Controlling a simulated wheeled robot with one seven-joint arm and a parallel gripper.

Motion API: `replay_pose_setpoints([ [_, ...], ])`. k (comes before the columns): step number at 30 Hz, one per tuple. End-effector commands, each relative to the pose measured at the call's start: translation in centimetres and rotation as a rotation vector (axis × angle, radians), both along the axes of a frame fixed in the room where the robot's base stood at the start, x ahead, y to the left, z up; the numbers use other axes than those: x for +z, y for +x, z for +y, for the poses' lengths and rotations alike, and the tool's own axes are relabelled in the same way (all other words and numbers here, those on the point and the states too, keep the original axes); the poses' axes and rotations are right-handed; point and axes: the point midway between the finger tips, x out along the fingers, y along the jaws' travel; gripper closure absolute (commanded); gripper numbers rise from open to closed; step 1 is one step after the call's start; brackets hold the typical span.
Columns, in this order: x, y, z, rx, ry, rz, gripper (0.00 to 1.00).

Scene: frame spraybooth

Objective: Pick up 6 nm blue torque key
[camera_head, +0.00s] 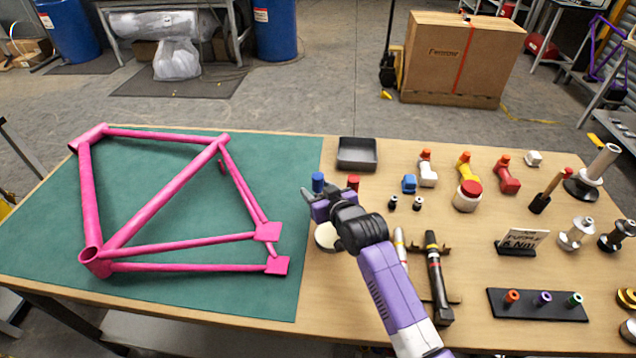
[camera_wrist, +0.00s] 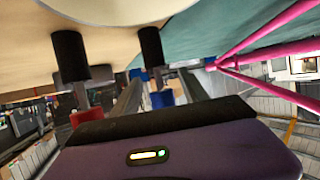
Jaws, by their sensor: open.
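The blue-topped torque key (camera_head: 318,182) stands at the tip of my gripper (camera_head: 319,194) in the head view. In the wrist view, which is upside down, the blue key (camera_wrist: 163,97) has a grey shaft and a black lower part. It appears between the two grey fingers of my gripper (camera_wrist: 158,92), which are open and spread to either side. I cannot tell whether a finger touches it. A red-topped key (camera_head: 353,183) stands just to its right in the head view; it also shows in the wrist view (camera_wrist: 83,116), outside the fingers.
A white round object (camera_head: 325,237) lies close to my gripper. A black tray (camera_head: 357,153) is behind the keys. A pink bicycle frame (camera_head: 150,212) lies on the green mat (camera_head: 255,300) to the left. Several tools and a "6 Nm" sign (camera_head: 522,240) are at right.

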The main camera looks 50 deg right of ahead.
Motion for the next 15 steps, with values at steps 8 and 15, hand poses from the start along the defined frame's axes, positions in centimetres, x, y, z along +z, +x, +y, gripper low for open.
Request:
replay_pose_setpoints([
  [8,-0.01,-0.06,-0.01,0.0,0.0,0.0,0.77],
  [15,0.03,-0.05,-0.01,0.0,0.0,0.0,1.0],
])
